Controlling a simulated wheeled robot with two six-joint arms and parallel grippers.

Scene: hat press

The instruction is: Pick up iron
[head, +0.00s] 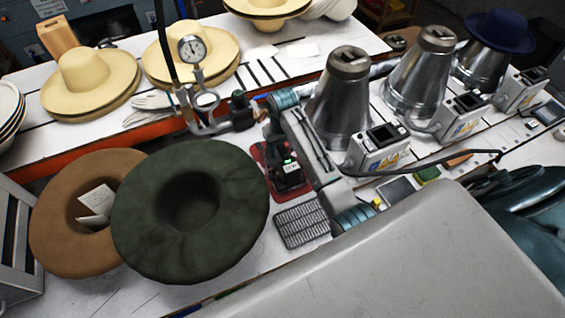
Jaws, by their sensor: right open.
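A red, flat-based item that looks like the iron (264,163) lies on the white table, just right of the dark green hat. My right gripper (286,180), black with small green lights, is directly over it and hides its middle. The gripper is open. Whether its fingers touch the item or surround a handle cannot be told. My left gripper is not in view.
A green felt hat (150,225) and a brown hat (55,240) lie to the left. A grey grid rest (302,224) is in front. Metal cones (345,100) with control boxes stand right. A pressure gauge (191,48) and straw hats (85,75) are behind.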

